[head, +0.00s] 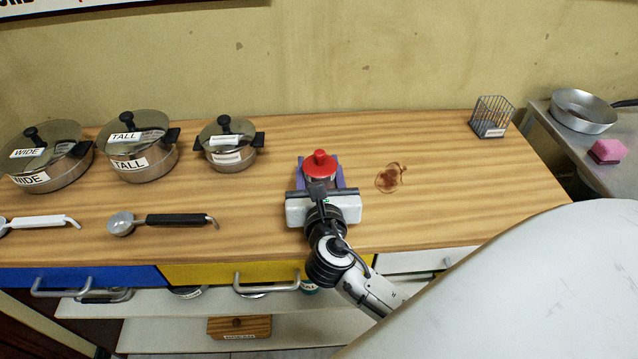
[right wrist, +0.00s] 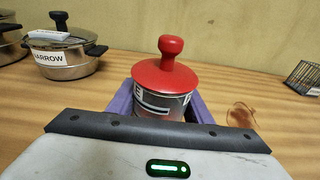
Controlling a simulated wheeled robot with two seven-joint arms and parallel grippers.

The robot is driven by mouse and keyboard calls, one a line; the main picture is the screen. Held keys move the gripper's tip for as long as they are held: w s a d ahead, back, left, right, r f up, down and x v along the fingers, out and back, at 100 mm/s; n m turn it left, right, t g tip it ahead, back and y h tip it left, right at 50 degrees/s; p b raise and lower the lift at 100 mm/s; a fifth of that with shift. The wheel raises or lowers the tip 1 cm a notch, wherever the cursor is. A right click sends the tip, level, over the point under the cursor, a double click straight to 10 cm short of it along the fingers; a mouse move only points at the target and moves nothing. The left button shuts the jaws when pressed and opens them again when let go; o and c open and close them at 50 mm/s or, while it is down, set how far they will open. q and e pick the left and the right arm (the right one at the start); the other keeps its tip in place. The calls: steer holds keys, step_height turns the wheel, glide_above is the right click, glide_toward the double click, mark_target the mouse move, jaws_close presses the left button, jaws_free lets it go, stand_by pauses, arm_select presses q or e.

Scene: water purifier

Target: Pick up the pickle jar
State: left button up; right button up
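The pickle jar (head: 319,166) stands upright on the wooden counter. It is a short clear jar with a label and a red lid with a tall round knob; it also shows in the right wrist view (right wrist: 163,80). My right gripper (head: 320,177) reaches in from the front, low over the counter, with one purple finger on each side of the jar. The fingers (right wrist: 160,103) are very close to the jar's sides, but I cannot tell whether they touch it. The jar's lower part is hidden behind the gripper body. My left gripper is not in view.
Several lidded pots stand at the left, the nearest being the small pot (head: 226,155). A black-handled ladle (head: 165,221) lies in front of them. A brown stain (head: 390,178) is right of the jar. A wire basket (head: 491,117) stands farther right, with clear counter between.

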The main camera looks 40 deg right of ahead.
steer(key=c, duration=0.5)
steer(key=shift+r, duration=0.2)
